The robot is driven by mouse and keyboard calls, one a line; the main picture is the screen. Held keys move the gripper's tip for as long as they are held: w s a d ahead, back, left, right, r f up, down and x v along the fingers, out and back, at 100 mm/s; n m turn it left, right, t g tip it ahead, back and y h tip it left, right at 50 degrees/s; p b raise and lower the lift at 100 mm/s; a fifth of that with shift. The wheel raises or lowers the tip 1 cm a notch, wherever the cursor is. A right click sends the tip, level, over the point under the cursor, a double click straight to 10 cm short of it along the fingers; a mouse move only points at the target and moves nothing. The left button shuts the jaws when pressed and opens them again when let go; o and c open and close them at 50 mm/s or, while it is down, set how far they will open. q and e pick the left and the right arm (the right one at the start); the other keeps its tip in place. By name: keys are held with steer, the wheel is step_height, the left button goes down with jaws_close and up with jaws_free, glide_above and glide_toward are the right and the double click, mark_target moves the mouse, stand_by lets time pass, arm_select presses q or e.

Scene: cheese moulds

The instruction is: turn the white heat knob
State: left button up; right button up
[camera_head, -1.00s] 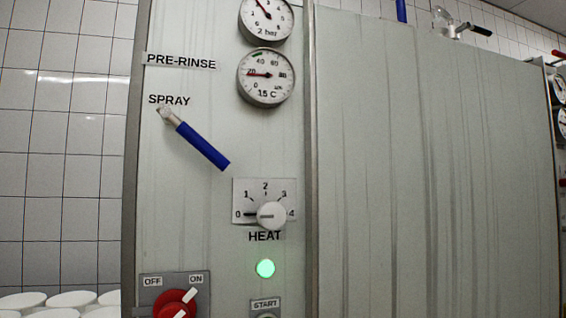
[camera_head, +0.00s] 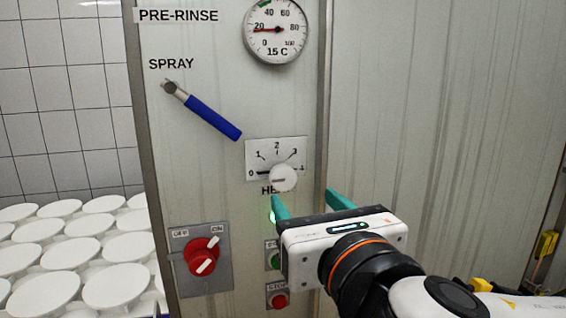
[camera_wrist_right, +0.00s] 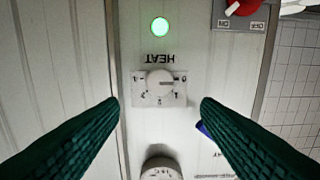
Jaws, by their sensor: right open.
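The white heat knob (camera_head: 283,178) sits on a square dial plate (camera_head: 262,158) marked 0 to 4 on the grey panel. Its mark points left, toward 0. In the right wrist view the knob (camera_wrist_right: 159,82) appears upside down, between the open fingers and beyond their tips. My right gripper (camera_head: 302,198) is open and empty, just below and to the right of the knob in the head view, with teal fingers apart. It partly covers the HEAT label. The right wrist view shows no contact with the knob. My left gripper is not in view.
A blue spray lever (camera_head: 209,116) is at the upper left of the knob. A red on/off switch (camera_head: 202,256) is at the lower left. A green lamp (camera_wrist_right: 160,26) and green and red buttons are below the knob. A thermometer dial (camera_head: 276,30) is above.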

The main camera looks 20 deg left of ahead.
mark_target(285, 178)
steer(key=p+x, duration=0.3)
steer(key=x, duration=0.8)
steer(key=shift+w+a, duration=0.15)
steer(key=shift+w, duration=0.05)
steer(key=c, duration=1)
steer(key=shift+o, duration=0.2)
